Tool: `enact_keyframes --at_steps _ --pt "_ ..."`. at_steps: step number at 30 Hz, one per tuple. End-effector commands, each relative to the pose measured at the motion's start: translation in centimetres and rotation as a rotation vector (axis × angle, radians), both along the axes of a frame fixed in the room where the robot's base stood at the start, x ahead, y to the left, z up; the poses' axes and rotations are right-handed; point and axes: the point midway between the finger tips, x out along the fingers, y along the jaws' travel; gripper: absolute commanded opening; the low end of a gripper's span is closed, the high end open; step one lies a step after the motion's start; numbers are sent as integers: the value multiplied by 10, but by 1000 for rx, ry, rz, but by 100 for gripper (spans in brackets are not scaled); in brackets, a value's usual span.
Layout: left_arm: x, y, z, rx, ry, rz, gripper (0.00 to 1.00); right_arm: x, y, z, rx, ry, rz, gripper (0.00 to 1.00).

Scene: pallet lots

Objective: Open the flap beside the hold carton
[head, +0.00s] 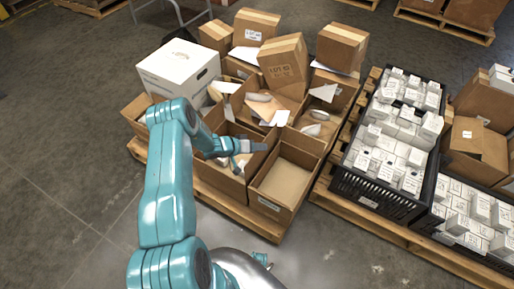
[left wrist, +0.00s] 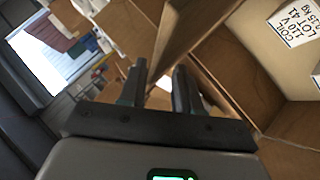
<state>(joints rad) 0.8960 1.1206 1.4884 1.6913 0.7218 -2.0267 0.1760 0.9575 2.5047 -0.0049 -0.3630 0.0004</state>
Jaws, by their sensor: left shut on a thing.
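My left gripper (head: 256,147) is over the front of the pallet of open cartons, at the rim between two open boxes. In the left wrist view its fingers (left wrist: 160,92) are closed on the edge of a brown cardboard flap (left wrist: 183,28), which stands up between them. An open carton (head: 283,184) with an empty-looking floor lies right of the gripper. Another open carton (head: 222,176) lies under and left of it, partly hidden by my arm. I cannot read which carton is marked hold.
A closed white box (head: 180,70) and a tilted brown carton (head: 285,62) stand among the cartons behind. A black crate (head: 375,194) of small white boxes sits on the pallet at right. The floor at left is clear.

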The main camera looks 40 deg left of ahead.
Motion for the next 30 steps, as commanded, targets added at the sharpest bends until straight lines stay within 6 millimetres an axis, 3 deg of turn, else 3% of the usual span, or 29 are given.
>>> enact_keyframes --at_steps 1,14,15,30 --pt "1 -9 -3 -12 0 -14 0 0 0 -1 0 0 0 43" --pt "0 -12 -4 -14 2 -15 0 0 0 -1 0 0 0 43" --pt "0 -12 -4 -13 3 -15 30 0 0 -1 0 0 0 43" --pt "-3 -7 -2 -5 7 -6 30 0 0 0 0 0 0 43"
